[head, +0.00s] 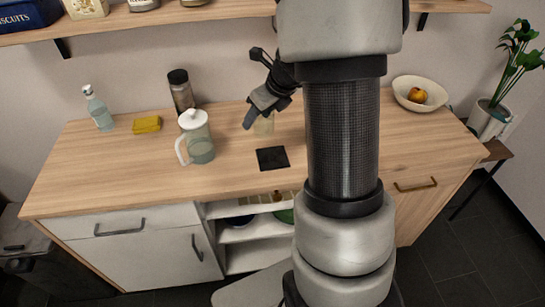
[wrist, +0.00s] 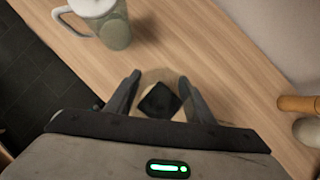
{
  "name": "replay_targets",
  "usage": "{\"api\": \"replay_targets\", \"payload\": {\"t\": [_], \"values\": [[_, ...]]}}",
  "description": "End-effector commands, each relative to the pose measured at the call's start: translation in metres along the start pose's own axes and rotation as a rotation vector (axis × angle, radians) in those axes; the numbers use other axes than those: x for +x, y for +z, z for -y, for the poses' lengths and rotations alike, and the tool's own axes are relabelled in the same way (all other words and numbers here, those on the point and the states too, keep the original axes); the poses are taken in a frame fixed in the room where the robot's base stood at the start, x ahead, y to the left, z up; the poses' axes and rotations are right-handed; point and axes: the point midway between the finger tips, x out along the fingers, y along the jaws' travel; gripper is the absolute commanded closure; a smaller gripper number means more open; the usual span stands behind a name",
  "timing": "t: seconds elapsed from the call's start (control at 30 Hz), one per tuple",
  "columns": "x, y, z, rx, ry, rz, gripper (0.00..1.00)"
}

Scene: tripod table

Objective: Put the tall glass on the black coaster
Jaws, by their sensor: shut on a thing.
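The tall glass (head: 264,126) is clear and faint. It shows just below my gripper (head: 259,112) in the head view, behind the black coaster. My gripper is shut on the glass, with a finger on either side of it in the wrist view (wrist: 155,92). The black coaster (head: 273,158) is a dark square lying flat on the wooden counter, in front of the glass and apart from it in the head view. In the wrist view a dark shape (wrist: 159,101) shows between the fingers, seemingly through the clear glass. I cannot tell whether the glass touches the counter.
A lidded pitcher (head: 200,146) stands left of the coaster, with a dark-topped jar (head: 181,92) behind it. A yellow sponge (head: 146,124) and a bottle (head: 99,110) are farther left. A bowl (head: 402,88) with fruit is at right. The counter (head: 235,178) around the coaster is clear.

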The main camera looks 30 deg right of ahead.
Motion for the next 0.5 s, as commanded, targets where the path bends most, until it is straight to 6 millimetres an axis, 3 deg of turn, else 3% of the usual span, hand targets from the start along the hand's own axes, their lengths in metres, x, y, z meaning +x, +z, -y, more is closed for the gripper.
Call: {"api": "replay_targets", "payload": {"t": [0.23,0.5], "values": [[-0.006,-0.016,0.023,0.241,-0.14,-0.002,0.79],[0.037,-0.042,0.025,0.263,-0.15,-0.002,0.79]]}}
